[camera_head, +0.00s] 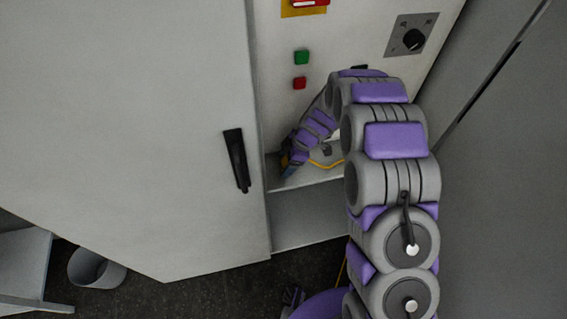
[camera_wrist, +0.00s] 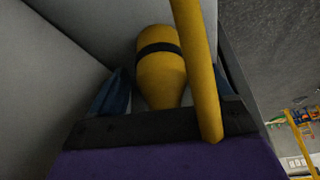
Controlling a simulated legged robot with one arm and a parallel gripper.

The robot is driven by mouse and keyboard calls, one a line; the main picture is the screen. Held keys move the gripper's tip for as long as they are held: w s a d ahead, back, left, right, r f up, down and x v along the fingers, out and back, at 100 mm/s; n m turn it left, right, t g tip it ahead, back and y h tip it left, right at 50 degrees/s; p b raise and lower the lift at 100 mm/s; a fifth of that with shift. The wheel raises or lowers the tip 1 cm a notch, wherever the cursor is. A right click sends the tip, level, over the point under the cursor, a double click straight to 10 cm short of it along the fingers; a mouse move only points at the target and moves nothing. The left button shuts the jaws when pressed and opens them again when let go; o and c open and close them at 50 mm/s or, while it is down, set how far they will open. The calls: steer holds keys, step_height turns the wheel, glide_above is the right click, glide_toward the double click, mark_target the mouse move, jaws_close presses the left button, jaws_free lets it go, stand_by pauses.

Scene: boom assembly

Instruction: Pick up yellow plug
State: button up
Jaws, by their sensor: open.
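The yellow plug (camera_wrist: 160,78), with a black band around it, shows in the wrist view between the blue fingers of my gripper (camera_wrist: 172,88). The fingers stand apart on either side of it, and I cannot tell whether either touches it. A thick yellow cable (camera_wrist: 197,70) passes in front of the plug's right side. In the head view my gripper (camera_head: 287,166) is low at the left end of a cabinet shelf, and the yellow cable (camera_head: 325,165) runs to its right. The plug cannot be made out there.
An open cabinet door (camera_head: 150,130) with a black handle (camera_head: 236,160) stands close left of my gripper. The panel above has a green button (camera_head: 301,57), a red button (camera_head: 299,83) and a rotary switch (camera_head: 411,40). A bin (camera_head: 95,268) stands on the floor.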

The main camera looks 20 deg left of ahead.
steer(key=shift+s+d+f, duration=0.1)
steer(key=shift+d+f, duration=0.45)
steer(key=shift+d, duration=0.3)
steer(key=shift+a+f, duration=0.25)
steer(key=shift+a, duration=0.9)
steer(key=shift+c, duration=0.7)
steer(key=shift+s+a, duration=0.15)
steer(key=shift+a, duration=0.05)
steer(key=shift+c, duration=1.4)
steer(key=shift+d, duration=0.85)
steer(key=c, duration=0.5)
steer(key=shift+c, duration=1.3)
steer(key=shift+a, duration=0.5)
steer(key=shift+c, duration=0.7)
steer(key=shift+d+r, duration=0.1)
steer(key=shift+r, duration=0.3)
step_height(320, 180, up, 3)
steer(key=shift+d+r, duration=0.1)
steer(key=shift+r, duration=0.05)
steer(key=s+d+r, duration=0.1)
steer(key=s+d, duration=1)
steer(key=shift+s+p, duration=0.2)
steer(key=shift+p, duration=0.25)
steer(key=shift+w, duration=0.1)
